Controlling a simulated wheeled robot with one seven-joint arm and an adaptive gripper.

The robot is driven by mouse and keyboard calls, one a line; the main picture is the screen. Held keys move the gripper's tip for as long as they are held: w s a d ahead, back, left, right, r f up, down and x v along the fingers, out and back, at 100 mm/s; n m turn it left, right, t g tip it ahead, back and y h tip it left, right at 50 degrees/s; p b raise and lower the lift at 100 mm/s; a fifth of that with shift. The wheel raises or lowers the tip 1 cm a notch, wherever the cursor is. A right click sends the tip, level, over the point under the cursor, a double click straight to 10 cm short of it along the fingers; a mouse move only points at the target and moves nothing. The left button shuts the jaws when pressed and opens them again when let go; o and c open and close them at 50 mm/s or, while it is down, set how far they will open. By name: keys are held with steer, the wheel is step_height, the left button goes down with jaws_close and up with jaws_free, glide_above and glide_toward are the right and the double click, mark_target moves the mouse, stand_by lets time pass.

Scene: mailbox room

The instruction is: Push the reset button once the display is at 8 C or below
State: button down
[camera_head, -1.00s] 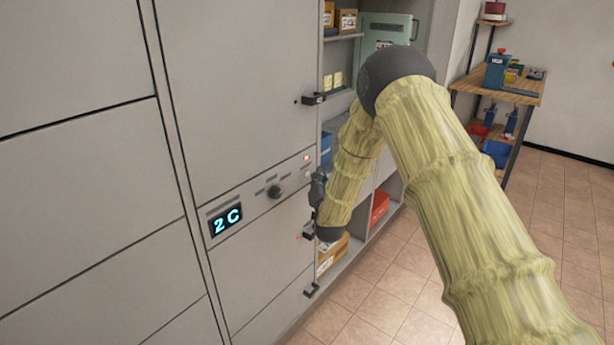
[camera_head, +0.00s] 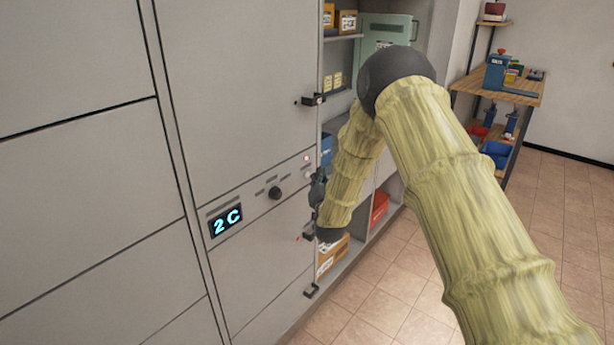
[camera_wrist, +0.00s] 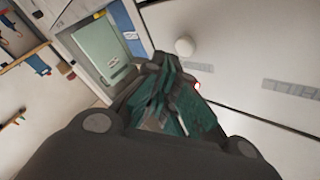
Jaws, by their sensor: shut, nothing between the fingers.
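The display (camera_head: 226,220) on the grey locker panel reads 2 C in bright blue. A dark round knob (camera_head: 274,192) is to its right, and a small red light (camera_head: 306,157) glows near the panel's right edge. A pale round button (camera_head: 308,174) sits just below the light. It shows in the wrist view as a white round knob-like button (camera_wrist: 184,46), with the red light (camera_wrist: 197,86) beside it. My gripper (camera_wrist: 168,66) is shut and empty, its fingertips close to the button. Contact cannot be told. In the head view my gripper (camera_head: 317,187) is partly hidden by my arm.
Dark door handles (camera_head: 313,99) stick out above and below the panel's right edge. Open shelves with boxes and a green cabinet (camera_head: 385,32) stand beyond. A wooden workbench (camera_head: 500,85) is at the back right. Tiled floor between is clear.

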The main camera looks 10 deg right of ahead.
steer(key=shift+w+a, duration=0.1)
steer(key=shift+w, duration=0.05)
steer(key=shift+w+a, duration=0.2)
steer(key=shift+w, duration=0.05)
steer(key=shift+w+a+b, duration=0.25)
steer(key=shift+w+b, duration=0.05)
steer(key=shift+b, duration=0.15)
stand_by(1.1)
steer(key=shift+s+d, duration=0.5)
steer(key=shift+s, duration=0.15)
steer(key=shift+d, duration=0.1)
stand_by(0.4)
steer(key=s+d, duration=0.1)
steer(key=s, duration=0.1)
steer(key=s+d, duration=0.2)
stand_by(0.4)
stand_by(0.8)
